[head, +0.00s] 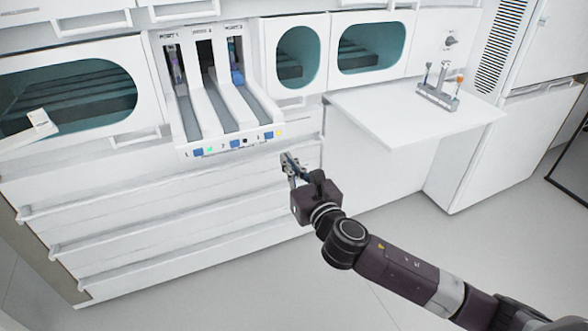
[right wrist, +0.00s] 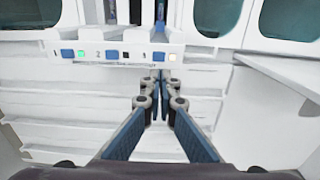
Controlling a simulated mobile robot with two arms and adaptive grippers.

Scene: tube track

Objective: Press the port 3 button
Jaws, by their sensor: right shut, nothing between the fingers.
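The port panel (head: 222,148) is a white strip at the front of three sloped tracks. It carries blue buttons numbered 1, 2 and 3, each with a small light to its right. My right gripper (head: 287,158) is shut and empty, below and right of that button in the head view. In the right wrist view its fingertips (right wrist: 159,78) appear just below the button. My left gripper is not in view.
A blue-capped tube (head: 237,76) sits in the port 3 track. A white shelf (head: 400,130) with a small rack (head: 437,95) juts out at the right. White drawer fronts (head: 170,215) lie below the panel. Open floor lies at the lower right.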

